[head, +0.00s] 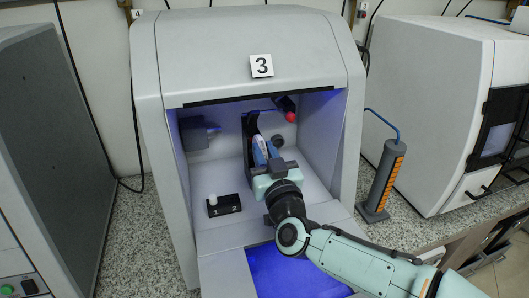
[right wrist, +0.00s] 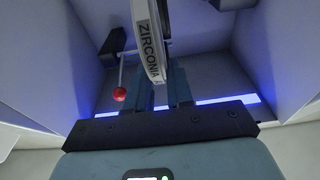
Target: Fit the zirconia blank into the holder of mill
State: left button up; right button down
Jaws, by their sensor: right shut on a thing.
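The open mill (head: 235,70) marked 3 stands in the middle of the head view. My right gripper (head: 267,166) reaches into its chamber and is shut on the zirconia blank (head: 259,151). The blank is a pale disc standing on edge; its rim reads ZIRCONIA in the right wrist view (right wrist: 149,48), between my fingers (right wrist: 165,88). A dark upright holder part (head: 249,126) is at the chamber's back, close behind the blank. I cannot tell whether they touch. A lever with a red ball (head: 291,117) is right of it. My left gripper is not in view.
A small black block (head: 224,206) marked 1 and 2, with a white peg, sits on the chamber floor at the left. A grey spindle-like unit (head: 197,133) is on the left wall. A grey stand with orange marks (head: 382,180) stands right of the mill.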

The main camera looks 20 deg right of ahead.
dwell(0.4)
jog(key=shift+w+a+f+b, duration=0.1)
jog(key=shift+w+f+b, duration=0.15)
jog(key=shift+w, duration=0.75)
jog(key=shift+w+f+b, duration=0.15)
jog(key=shift+w+f, duration=0.15)
jog(key=shift+w, duration=0.65)
jog(key=c, duration=0.9)
grip_release()
jog(key=shift+f, duration=0.1)
